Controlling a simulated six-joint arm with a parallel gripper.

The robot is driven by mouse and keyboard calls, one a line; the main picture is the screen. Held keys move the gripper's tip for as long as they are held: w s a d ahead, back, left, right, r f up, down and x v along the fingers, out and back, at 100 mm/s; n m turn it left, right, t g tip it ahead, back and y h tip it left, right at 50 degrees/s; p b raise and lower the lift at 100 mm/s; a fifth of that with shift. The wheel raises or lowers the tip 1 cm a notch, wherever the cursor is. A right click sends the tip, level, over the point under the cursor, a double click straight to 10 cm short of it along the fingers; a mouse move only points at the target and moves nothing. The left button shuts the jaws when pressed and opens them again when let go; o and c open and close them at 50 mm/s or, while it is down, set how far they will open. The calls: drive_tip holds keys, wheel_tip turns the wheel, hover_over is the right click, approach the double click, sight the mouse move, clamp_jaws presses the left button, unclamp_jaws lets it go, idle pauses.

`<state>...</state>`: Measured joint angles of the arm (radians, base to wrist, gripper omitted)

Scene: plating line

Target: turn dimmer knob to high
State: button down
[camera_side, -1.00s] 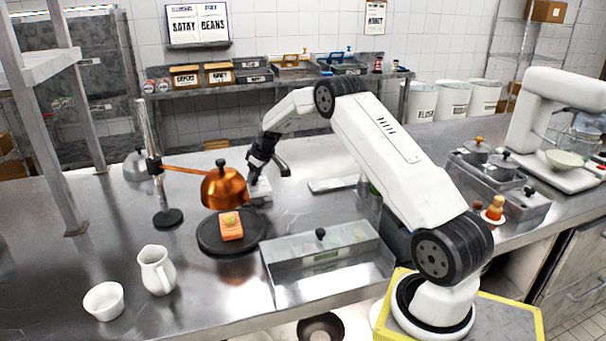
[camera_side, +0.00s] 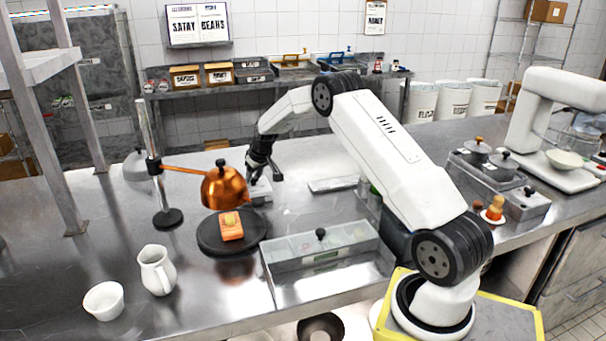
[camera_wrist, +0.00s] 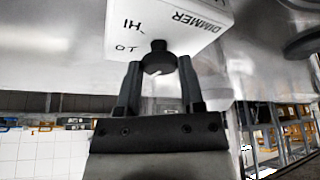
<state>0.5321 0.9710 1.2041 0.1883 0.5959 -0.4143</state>
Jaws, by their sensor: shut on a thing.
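The dimmer is a white box (camera_wrist: 190,18) marked DIMMER, HI and LO in the wrist view, with a black knob (camera_wrist: 158,54) on its face. My gripper (camera_wrist: 159,66) has one finger on each side of the knob and is shut on it. Which mark the knob points at is not clear. In the side view the box (camera_side: 262,190) sits on the steel counter behind the copper dome, and my gripper (camera_side: 252,179) reaches down to it. The knob is hidden there by my gripper.
A copper dome (camera_side: 224,188) on a stand arm hangs just left of my gripper, over a dark plate (camera_side: 207,238) with orange food. A lidded clear-topped bin (camera_side: 345,245) stands in front. A flat tray (camera_side: 333,184) lies to the right.

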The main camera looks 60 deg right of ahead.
drive_tip(key=m+h, duration=0.1)
drive_tip(key=m, duration=0.3)
drive_tip(key=shift+w+a+g, duration=0.1)
drive_tip(key=shift+a+g, duration=0.05)
drive_tip(key=shift+g, duration=0.15)
drive_tip(key=shift+m+g+h, duration=0.5)
drive_tip(key=shift+m+h, duration=0.1)
drive_tip(key=shift+m, duration=1.1)
